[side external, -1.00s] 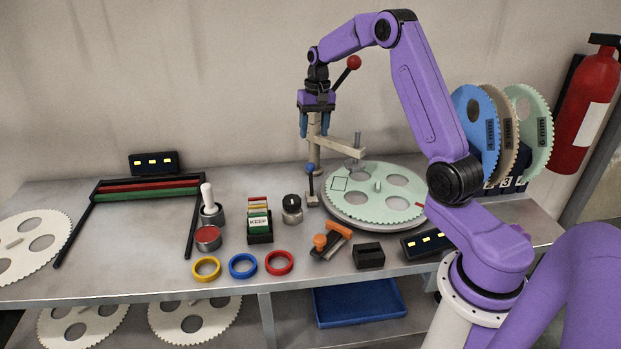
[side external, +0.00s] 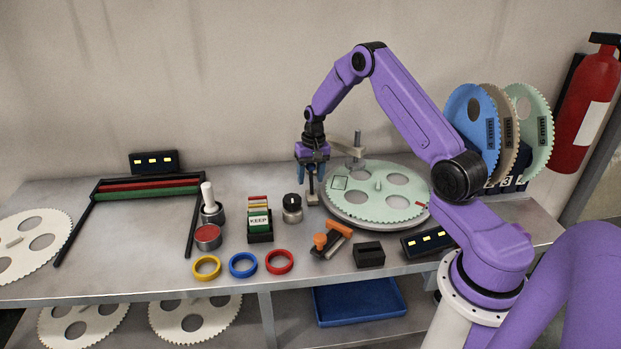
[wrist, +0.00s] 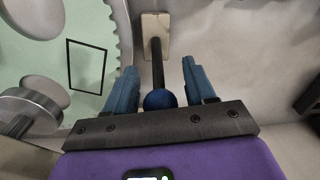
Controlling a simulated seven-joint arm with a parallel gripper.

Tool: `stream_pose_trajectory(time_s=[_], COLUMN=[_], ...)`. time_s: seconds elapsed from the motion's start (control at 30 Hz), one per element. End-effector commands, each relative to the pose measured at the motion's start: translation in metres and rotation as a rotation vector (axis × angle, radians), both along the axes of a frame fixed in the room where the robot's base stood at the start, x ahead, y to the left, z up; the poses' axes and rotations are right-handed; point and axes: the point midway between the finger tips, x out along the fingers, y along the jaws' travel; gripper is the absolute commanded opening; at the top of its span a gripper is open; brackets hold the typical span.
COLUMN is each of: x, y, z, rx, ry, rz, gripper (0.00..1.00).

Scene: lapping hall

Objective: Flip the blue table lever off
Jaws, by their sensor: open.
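The blue table lever shows in the wrist view as a blue ball knob (wrist: 160,99) on a dark rod that rises from a pale base plate (wrist: 155,38). My gripper (wrist: 162,80) is open, with one blue finger on each side of the lever; the knob sits between them, close to the palm. I cannot tell whether a finger touches it. In the side view my gripper (side external: 311,190) is low over the table, pointing down beside the round plate, and it hides the knob. The lever's base (side external: 312,199) shows just below the fingers.
A green toothed plate (side external: 377,207) lies on the round lapping table right of my gripper, with an arm and post (side external: 357,145) behind. A black knob (side external: 292,204) stands close on the left. A card box (side external: 260,237) and an orange-handled tool (side external: 331,240) lie nearer the front edge.

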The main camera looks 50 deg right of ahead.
Motion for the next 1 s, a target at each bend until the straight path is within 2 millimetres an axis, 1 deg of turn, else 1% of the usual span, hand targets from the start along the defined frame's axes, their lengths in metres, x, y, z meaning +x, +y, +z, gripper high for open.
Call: stream_pose_trajectory(time_s=[0.03, 0.17, 0.43, 0.47, 0.5, 0.57, 0.6, 0.63, 0.83, 1.0], x=[-0.0002, 0.0001, 0.0002, 0.0002, 0.0002, 0.0003, 0.0003, 0.0004, -0.0002, -0.0033], y=[0.0002, 0.0004, 0.0005, 0.0005, 0.0005, 0.0006, 0.0007, 0.0008, 0.002, 0.0046], z=[-0.0046, -0.0103, -0.011, -0.011, -0.011, -0.0109, -0.0109, -0.0108, -0.0102, -0.0087], rx=[0.001, 0.0, 0.0, 0.0, 0.0, 0.0, 0.0, -0.001, -0.016, -0.075], ry=[0.002, 0.0, 0.0, 0.0, 0.0, 0.0, 0.0, -0.001, -0.011, -0.065], rz=[0.0, 0.0, 0.0, 0.0, 0.0, 0.0, 0.0, 0.001, 0.002, 0.001], gripper=[0.55, 0.55, 0.55, 0.48, 0.35, 0.15, 0.02, 0.0, 0.0, 0.0])
